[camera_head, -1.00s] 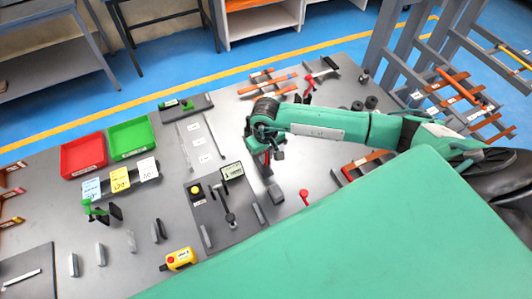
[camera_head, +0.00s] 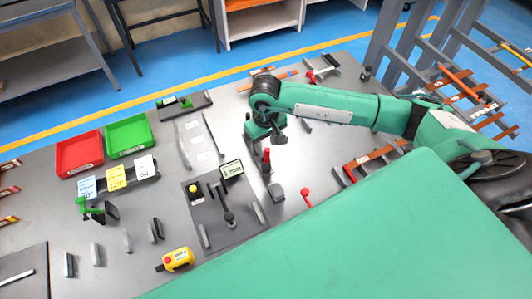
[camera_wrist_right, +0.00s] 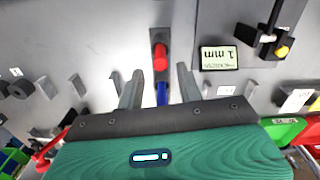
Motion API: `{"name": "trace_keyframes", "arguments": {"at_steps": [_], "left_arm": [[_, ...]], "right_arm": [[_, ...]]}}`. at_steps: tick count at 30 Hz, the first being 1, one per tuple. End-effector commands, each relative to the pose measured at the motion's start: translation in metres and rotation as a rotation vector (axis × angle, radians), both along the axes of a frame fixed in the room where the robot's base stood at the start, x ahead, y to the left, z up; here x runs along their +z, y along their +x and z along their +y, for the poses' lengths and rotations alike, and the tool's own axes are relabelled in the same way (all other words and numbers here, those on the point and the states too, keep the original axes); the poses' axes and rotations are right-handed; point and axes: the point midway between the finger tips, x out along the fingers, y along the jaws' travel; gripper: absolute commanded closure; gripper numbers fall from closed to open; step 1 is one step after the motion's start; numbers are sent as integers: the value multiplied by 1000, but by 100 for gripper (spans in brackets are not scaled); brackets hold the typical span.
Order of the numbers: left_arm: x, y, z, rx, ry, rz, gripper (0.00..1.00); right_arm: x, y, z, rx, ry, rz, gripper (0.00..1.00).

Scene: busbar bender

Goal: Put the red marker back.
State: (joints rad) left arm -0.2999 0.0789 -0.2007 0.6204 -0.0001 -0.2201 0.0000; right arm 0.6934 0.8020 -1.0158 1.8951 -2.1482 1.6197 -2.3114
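The red marker (camera_wrist_right: 160,58) stands in a small dark holder (camera_wrist_right: 157,36) on the grey bench, beside a blue marker (camera_wrist_right: 162,92). In the head view the red marker (camera_head: 266,157) shows upright just below my right gripper (camera_head: 268,142). In the wrist view my right gripper (camera_wrist_right: 160,70) is open, with one finger on each side of the markers and a visible gap to each. Neither finger appears to touch the red marker. The lower part of the holder is hidden by the gripper. My left gripper is not in view.
A panel with a "1 mm" display (camera_wrist_right: 219,58) lies close beside the holder. Another red-topped item (camera_head: 306,197) stands to the right. Red (camera_head: 80,155) and green (camera_head: 129,136) bins sit at the left. A yellow control box (camera_head: 178,260) is at the front.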

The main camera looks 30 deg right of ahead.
Motion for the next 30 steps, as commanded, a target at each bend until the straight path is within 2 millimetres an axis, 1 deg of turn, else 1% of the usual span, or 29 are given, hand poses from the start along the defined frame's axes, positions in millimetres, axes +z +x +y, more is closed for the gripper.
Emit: {"name": "trace_keyframes", "arguments": {"at_steps": [1,3,7,12,18,30], "left_arm": [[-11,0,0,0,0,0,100],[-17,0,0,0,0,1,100],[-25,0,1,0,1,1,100],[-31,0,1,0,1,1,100],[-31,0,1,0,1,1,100],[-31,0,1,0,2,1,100]], "right_arm": [[6,2,0,2,1,-7,64],[20,1,0,1,0,-7,64],[42,1,0,2,-1,-5,64],[60,1,0,1,1,-2,64],[68,1,0,0,-1,0,64],[68,1,0,0,0,0,64]]}}
